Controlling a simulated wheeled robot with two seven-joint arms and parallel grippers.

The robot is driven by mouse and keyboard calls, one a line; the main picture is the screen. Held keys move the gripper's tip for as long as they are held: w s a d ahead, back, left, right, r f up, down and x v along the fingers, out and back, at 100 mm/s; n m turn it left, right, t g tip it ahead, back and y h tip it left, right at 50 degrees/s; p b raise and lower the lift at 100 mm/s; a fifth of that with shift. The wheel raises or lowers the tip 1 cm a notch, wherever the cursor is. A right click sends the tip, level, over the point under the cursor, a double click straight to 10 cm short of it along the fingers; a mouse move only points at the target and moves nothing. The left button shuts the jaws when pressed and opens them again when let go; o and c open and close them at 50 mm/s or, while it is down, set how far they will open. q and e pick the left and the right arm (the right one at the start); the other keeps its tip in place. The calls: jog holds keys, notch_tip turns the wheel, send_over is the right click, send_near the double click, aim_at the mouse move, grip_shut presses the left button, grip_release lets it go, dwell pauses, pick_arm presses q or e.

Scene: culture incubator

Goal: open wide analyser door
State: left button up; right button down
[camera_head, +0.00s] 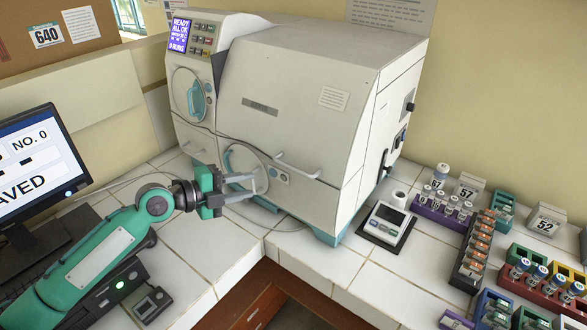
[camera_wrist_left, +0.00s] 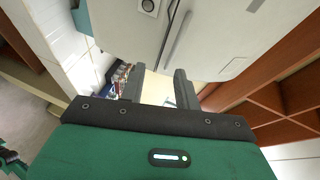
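The analyser (camera_head: 250,90) is a large off-white machine against the back wall in the head view. Its wide front door (camera_head: 290,110) looks shut, with a bar handle (camera_head: 298,166) along its lower edge. My left gripper (camera_head: 255,185) is in front of the analyser's lower left, left of that handle and apart from it. In the wrist view its two fingers (camera_wrist_left: 157,88) stand apart with nothing held between them. A pale analyser face (camera_wrist_left: 215,40) with a slim bar (camera_wrist_left: 174,38) shows beyond the fingers. My right gripper is in neither view.
A monitor (camera_head: 38,165) stands at the left. A small scale (camera_head: 388,222) sits close to the analyser's right side. Racks of vials (camera_head: 445,212) crowd the counter farther right. The tiled counter (camera_head: 225,245) in front of the analyser is narrow, with its edge nearby.

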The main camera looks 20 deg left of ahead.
aim_at(290, 169)
pick_arm(q)
jog(key=shift+m, duration=0.6)
jog(key=w+d+p, duration=0.2)
jog(key=w, duration=0.1)
jog(key=w+d+p, duration=0.2)
jog(key=d+p, duration=0.1)
jog(key=w+d+p, duration=0.2)
jog(key=w+d, duration=0.1)
jog(key=shift+w+d+r, duration=0.2)
jog(key=shift+w+r, duration=0.05)
jog(key=shift+w, duration=0.1)
jog(key=shift+p+x, duration=0.4)
jog(key=shift+x, duration=0.4)
jog(key=shift+f, duration=0.1)
grip_shut()
